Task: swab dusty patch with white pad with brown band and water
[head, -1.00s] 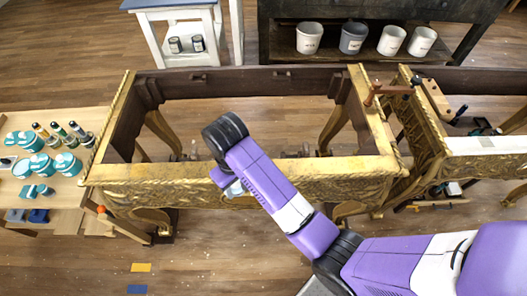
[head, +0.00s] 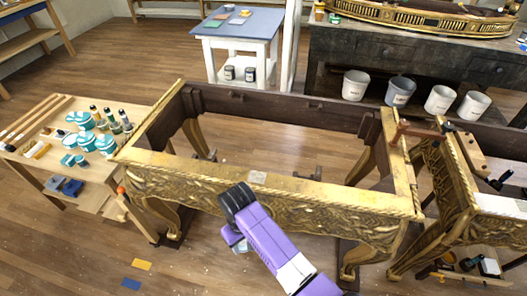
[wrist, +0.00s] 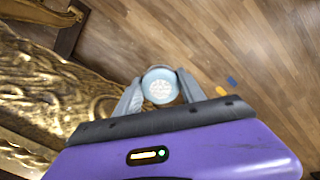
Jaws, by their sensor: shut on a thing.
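My gripper (wrist: 160,90) is shut on a round pale-blue thing (wrist: 160,84) with a whitish, speckled face. In the head view my gripper (head: 237,243) is in front of the console's carved front, and a bit of the pale-blue thing shows below the dark wrist. The gilt console (head: 150,165) is an open frame without a top. A small pale greyish patch (head: 258,177) lies on its front top rail, just beyond my wrist; it looks like the dusty patch. I cannot make out a white pad with a brown band.
A wooden table (head: 88,190) at left holds teal-lidded jars, bottles, brushes and blocks. A white side table (head: 243,48) with a blue top carries several small coloured pads. Buckets stand on a dark bench's shelf (head: 330,88). Another gilt piece (head: 455,205) stands close at right.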

